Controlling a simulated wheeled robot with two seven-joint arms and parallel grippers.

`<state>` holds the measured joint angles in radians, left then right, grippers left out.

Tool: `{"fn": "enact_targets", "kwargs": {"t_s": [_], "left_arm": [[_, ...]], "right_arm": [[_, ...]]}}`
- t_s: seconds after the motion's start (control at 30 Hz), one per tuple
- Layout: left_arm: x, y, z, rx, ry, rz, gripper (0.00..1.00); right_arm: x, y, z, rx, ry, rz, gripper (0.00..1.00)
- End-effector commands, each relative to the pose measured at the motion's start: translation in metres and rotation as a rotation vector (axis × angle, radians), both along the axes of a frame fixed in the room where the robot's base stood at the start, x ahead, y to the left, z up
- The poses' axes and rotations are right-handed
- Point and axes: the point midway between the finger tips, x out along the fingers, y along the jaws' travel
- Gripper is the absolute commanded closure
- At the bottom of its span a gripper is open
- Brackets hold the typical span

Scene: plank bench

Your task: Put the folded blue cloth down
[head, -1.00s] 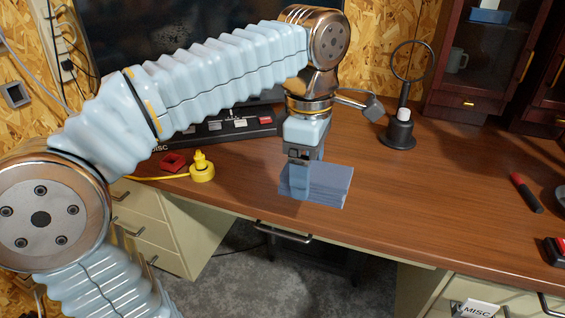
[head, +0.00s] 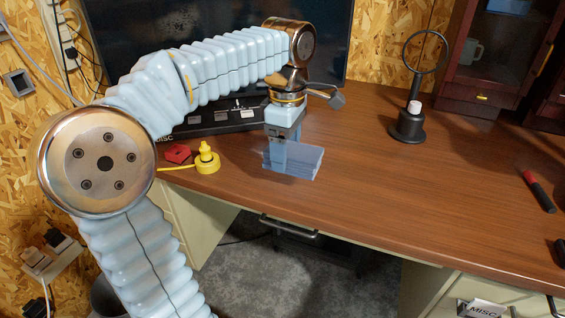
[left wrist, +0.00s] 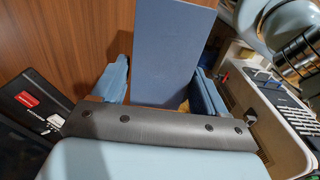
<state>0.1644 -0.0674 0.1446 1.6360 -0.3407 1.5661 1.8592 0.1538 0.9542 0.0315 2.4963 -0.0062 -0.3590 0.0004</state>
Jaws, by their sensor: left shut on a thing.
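The folded blue cloth (head: 306,163) is a flat blue-grey stack of layers near the front edge of the desk's left part. My left gripper (head: 277,158) points down, its fingers at the cloth's left end. In the left wrist view the cloth (left wrist: 174,50) runs out from between the two pale blue fingers (left wrist: 163,88), and the gripper is shut on it. Whether the cloth's underside touches the wood or hangs just above it, I cannot tell. My right gripper is not in view.
A yellow object (head: 206,160) with a cord and a small red object (head: 177,153) lie left of the cloth. A black box (head: 216,121) is behind. A black ring stand (head: 408,126) stands back right. The wooden desk top (head: 420,190) is clear right of the cloth.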

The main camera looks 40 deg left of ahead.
Motion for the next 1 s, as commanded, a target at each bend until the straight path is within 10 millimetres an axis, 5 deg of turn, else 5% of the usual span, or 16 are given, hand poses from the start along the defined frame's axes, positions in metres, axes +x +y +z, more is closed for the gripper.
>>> {"fn": "enact_targets", "kwargs": {"t_s": [0.5, 0.77, 0.8, 0.93, 1.0], "left_arm": [[0.018, 0.026, -0.06, -0.001, 0.002, 0.0, 0.58], [0.018, 0.026, -0.065, -0.001, 0.001, 0.0, 0.58], [0.018, 0.026, -0.066, -0.002, 0.002, 0.0, 0.21], [0.018, 0.026, -0.065, -0.001, 0.001, 0.0, 0.01], [0.018, 0.026, -0.065, -0.001, 0.001, 0.0, 0.01]], "right_arm": [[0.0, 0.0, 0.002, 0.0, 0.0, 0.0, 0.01], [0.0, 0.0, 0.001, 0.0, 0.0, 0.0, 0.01], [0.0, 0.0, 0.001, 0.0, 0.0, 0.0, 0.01], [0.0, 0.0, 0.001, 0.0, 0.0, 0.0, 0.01], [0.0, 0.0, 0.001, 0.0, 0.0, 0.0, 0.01]]}}
